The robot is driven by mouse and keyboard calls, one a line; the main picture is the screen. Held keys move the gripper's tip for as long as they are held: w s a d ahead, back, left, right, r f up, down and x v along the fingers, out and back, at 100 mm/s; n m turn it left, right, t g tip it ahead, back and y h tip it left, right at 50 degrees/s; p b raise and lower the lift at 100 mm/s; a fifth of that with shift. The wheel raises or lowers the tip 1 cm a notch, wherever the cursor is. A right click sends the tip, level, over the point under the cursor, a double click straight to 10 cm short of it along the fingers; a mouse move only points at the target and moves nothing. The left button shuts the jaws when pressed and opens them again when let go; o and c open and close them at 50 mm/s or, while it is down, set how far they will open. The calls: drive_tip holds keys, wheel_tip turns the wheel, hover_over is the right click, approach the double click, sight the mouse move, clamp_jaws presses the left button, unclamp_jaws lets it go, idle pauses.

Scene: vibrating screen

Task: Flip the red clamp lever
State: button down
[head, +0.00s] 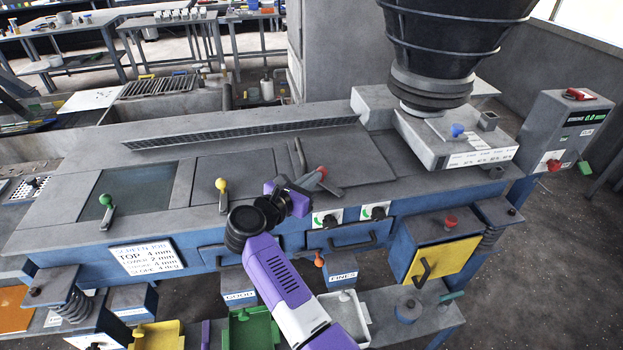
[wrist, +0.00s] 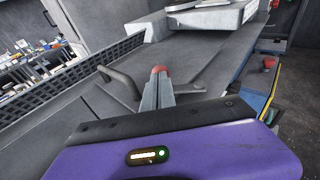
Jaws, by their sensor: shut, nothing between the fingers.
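The red clamp lever's red knob (head: 322,171) shows on the deck of the machine, near its front edge, in the head view. In the wrist view the red knob (wrist: 160,69) is straight beyond my fingertips. My gripper (head: 311,180) is shut and empty, its grey fingers pointing toward the knob; in the wrist view the shut fingers (wrist: 158,90) overlap the knob's lower part. I cannot tell whether they touch it. The lever's arm is mostly hidden behind the fingers.
A dark bar handle (head: 298,156) stands just behind the knob. A yellow-knobbed lever (head: 222,188) and a green-knobbed lever (head: 106,204) are to the left. Two dial panels (head: 326,218) are below on the front face. The hopper (head: 445,45) is at the back right.

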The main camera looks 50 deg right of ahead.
sight(319, 169)
drive_tip(key=shift+f+g+b, duration=0.15)
drive_tip(key=shift+g+b, duration=0.15)
drive_tip(key=shift+b, duration=0.4)
